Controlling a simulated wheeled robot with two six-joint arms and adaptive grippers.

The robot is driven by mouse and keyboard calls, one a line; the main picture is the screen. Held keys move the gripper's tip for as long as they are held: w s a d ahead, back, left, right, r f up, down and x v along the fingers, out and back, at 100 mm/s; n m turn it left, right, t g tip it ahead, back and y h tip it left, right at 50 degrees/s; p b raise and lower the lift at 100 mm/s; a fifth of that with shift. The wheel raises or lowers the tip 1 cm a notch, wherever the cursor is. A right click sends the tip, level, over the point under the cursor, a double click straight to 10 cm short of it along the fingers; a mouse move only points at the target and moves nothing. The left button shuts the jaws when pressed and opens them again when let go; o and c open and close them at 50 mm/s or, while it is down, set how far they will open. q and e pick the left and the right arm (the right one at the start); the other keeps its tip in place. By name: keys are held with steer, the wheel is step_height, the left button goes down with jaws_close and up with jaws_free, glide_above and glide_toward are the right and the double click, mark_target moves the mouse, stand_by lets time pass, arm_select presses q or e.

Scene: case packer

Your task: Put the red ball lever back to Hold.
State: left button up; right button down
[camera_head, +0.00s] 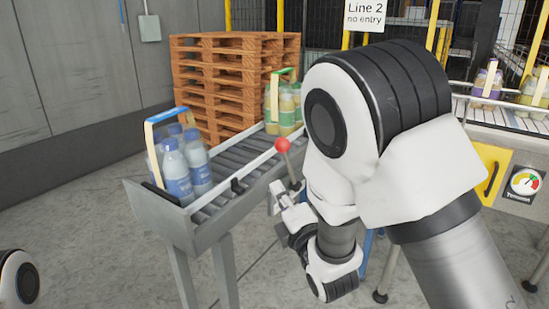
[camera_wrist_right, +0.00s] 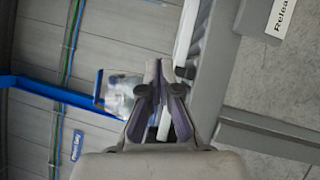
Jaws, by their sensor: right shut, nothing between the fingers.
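The red ball lever (camera_head: 282,145) stands at the near side rail of the roller conveyor, its ball up and its grey stick leaning slightly left. My right gripper (camera_head: 276,198) is just below and left of the lever's stick, beside the conveyor's side. In the right wrist view my right gripper (camera_wrist_right: 158,75) is shut with nothing between its fingers. The lever cannot be made out there. A white label (camera_wrist_right: 283,20) reading "Relea", cut off by the edge, lies at upper right. No Hold marking is visible. My left gripper is out of view.
The roller conveyor (camera_head: 207,230) carries a pack of blue bottles (camera_head: 186,165) at its near end and a yellow-green pack (camera_head: 284,105) farther up. Wooden pallets (camera_head: 215,80) stand behind. A yellow panel (camera_head: 488,172) and a gauge (camera_head: 525,183) are at right.

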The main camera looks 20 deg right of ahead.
steer(key=w+d+r+p, duration=0.2)
steer(key=w+p, duration=0.2)
steer(key=w, duration=0.6)
steer(key=shift+w+d+r+p, duration=0.35)
steer(key=shift+w+r, duration=0.05)
steer(key=shift+a, duration=0.1)
